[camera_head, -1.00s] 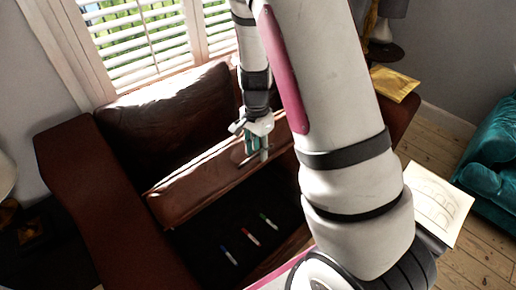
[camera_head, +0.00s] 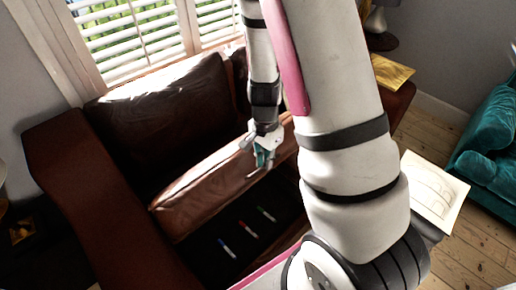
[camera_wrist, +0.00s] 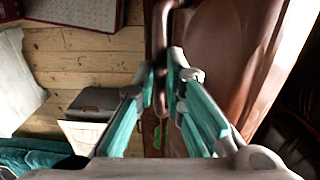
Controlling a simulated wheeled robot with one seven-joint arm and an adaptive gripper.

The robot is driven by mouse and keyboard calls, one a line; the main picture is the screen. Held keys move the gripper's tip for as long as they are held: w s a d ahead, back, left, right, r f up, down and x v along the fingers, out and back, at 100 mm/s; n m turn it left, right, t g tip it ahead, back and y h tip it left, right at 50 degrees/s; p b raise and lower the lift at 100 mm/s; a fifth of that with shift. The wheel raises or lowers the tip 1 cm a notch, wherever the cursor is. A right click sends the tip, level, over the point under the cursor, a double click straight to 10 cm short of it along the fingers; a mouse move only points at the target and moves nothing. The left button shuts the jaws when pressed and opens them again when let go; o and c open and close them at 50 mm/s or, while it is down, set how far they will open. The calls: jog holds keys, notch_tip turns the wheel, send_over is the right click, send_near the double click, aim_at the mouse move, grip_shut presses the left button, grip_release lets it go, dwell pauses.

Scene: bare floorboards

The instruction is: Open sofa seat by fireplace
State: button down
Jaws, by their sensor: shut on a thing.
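The brown leather sofa (camera_head: 75,190) stands under the window. Its seat (camera_head: 200,187) is raised, showing a dark compartment (camera_head: 195,255) below. Blue, red and green markers (camera_head: 248,228) lie inside it. My gripper (camera_head: 264,158) is at the seat's front edge. In the wrist view my gripper (camera_wrist: 163,85) is shut on a brown curved handle (camera_wrist: 160,22) beside the seat's leather (camera_wrist: 225,50). The seat's right end is hidden behind my arm. No fireplace is visible.
A teal armchair (camera_head: 490,165) stands at the right. A paper with line drawings (camera_head: 434,190) lies right of my arm, and a yellow envelope (camera_head: 392,72) lies at the sofa's back right. Bare floorboards (camera_head: 470,245) show at the right.

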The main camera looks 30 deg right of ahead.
jog(key=shift+s, duration=0.25)
jog(key=c, duration=1.7)
grip_release()
jog(key=shift+o, duration=0.2)
jog(key=shift+w+r, duration=0.1)
jog(key=shift+r, duration=0.15)
notch_tip(320, 180, up, 12)
jog(key=shift+w+f, duration=0.15)
jog(key=shift+f, duration=0.1)
